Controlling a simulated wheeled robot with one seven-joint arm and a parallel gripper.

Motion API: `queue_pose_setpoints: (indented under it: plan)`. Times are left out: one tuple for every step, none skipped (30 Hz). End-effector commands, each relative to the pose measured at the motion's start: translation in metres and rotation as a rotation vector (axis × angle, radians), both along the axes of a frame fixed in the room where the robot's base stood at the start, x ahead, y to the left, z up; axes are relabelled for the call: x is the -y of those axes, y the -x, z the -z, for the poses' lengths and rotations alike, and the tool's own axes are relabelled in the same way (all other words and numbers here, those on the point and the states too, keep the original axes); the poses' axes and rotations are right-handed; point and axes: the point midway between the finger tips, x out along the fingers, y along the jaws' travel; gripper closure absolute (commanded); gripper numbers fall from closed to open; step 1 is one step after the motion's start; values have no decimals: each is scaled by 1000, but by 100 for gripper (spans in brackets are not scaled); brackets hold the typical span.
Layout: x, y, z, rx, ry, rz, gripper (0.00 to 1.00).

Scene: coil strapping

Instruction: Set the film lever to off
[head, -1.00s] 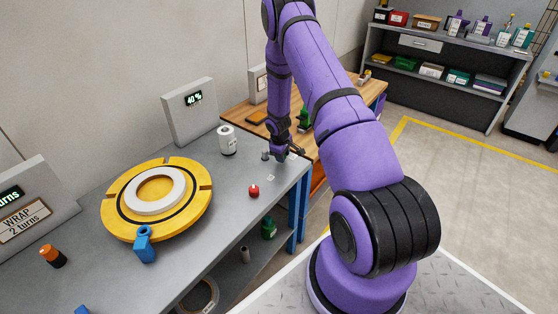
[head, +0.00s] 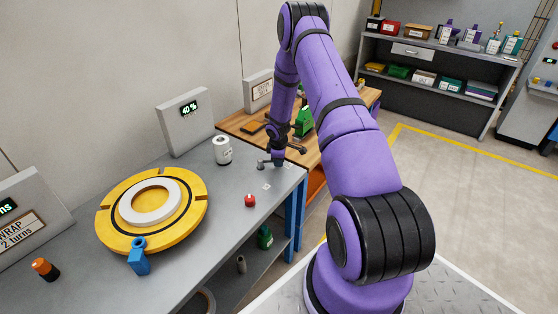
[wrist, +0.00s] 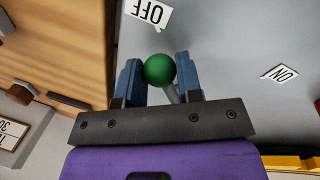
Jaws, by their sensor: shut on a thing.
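The film lever has a green ball knob (wrist: 160,69) on a thin grey rod, seen in the wrist view. My gripper (wrist: 155,78) is shut on the green knob, with a blue finger on each side of it. An OFF label (wrist: 148,12) lies just beyond the knob, and an ON label (wrist: 281,73) lies farther off to the right. In the head view my gripper (head: 277,160) is low over the far right end of the grey table (head: 215,245); the knob is hidden there.
The yellow turntable (head: 112,233) with a white ring (head: 130,212) is to the left. A wooden bench (head: 232,122) adjoins behind.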

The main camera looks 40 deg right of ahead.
Motion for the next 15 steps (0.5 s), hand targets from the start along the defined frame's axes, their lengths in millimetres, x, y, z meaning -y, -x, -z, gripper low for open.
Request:
queue_pose_setpoints:
  plan:
    - [1, -1, -1, 3, 2, -1, 100]
    - [1, -1, -1, 3, 2, -1, 100]
    - [1, -1, -1, 3, 2, -1, 100]
    - [1, -1, -1, 3, 2, -1, 100]
    - [1, -1, -1, 3, 2, -1, 100]
    - [1, -1, -1, 3, 2, -1, 65]
    - [1, -1, -1, 3, 2, -1, 58]
    - [1, -1, -1, 3, 2, -1, 51]
    - [1, -1, -1, 3, 2, 0, 42]
    - [1, -1, -1, 3, 2, 0, 42]
    - [1, -1, -1, 3, 2, 0, 42]
    - [1, -1, -1, 3, 2, 0, 42]
    - [1, -1, -1, 2, 1, 0, 42]
    - [1, -1, -1, 2, 1, 0, 42]
    - [0, -1, 0, 2, 1, 0, 42]
